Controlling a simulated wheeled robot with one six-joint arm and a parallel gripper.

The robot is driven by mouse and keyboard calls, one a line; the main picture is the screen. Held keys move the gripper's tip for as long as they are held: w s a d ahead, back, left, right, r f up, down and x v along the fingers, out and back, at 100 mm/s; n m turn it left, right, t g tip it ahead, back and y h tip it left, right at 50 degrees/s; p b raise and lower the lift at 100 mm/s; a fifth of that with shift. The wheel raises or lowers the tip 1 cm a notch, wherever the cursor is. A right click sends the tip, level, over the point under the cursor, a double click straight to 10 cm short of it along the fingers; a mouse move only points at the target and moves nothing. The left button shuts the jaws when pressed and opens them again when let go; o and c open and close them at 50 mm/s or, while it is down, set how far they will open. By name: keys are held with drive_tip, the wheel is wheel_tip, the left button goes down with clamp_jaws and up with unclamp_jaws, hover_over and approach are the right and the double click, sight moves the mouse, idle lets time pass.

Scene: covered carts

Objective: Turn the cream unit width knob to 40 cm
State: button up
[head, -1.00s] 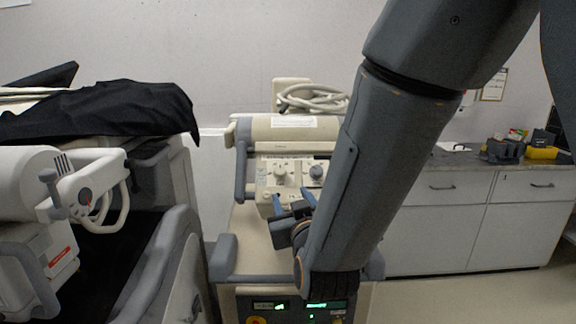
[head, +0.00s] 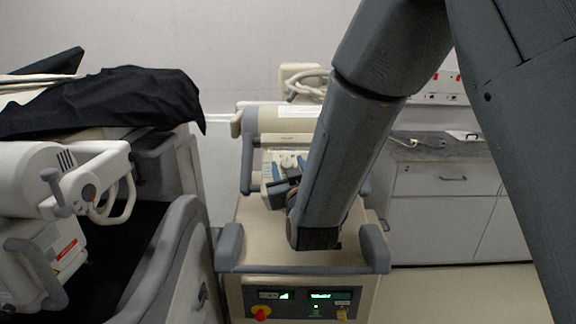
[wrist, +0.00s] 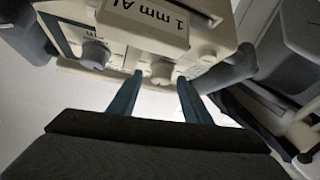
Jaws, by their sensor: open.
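The cream unit (head: 275,140) stands in the middle of the head view, with a control panel on its front. My gripper (head: 287,170) is at that panel, its blue fingers open, partly hidden by my arm. A pale knob (head: 288,160) shows just above the fingers. In the wrist view my open gripper (wrist: 160,79) points at the panel. A small round knob (wrist: 161,71) appears between the fingertips; contact cannot be told. A larger grey knob (wrist: 95,53) lies to the left of the fingers, beside partly readable print. The knob settings are not readable.
A "1 mm Al" block (wrist: 150,22) juts from the unit near the knobs. A grey handle (head: 300,262) runs across the cart's front, above a lit display panel (head: 300,300). A white cart with a black cover (head: 110,103) stands left. Cabinets (head: 440,205) stand right.

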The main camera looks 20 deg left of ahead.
drive_tip(key=c, duration=1)
drive_tip(key=shift+a, duration=0.1)
drive_tip(key=shift+c, duration=0.2)
drive_tip(key=shift+m, duration=0.3)
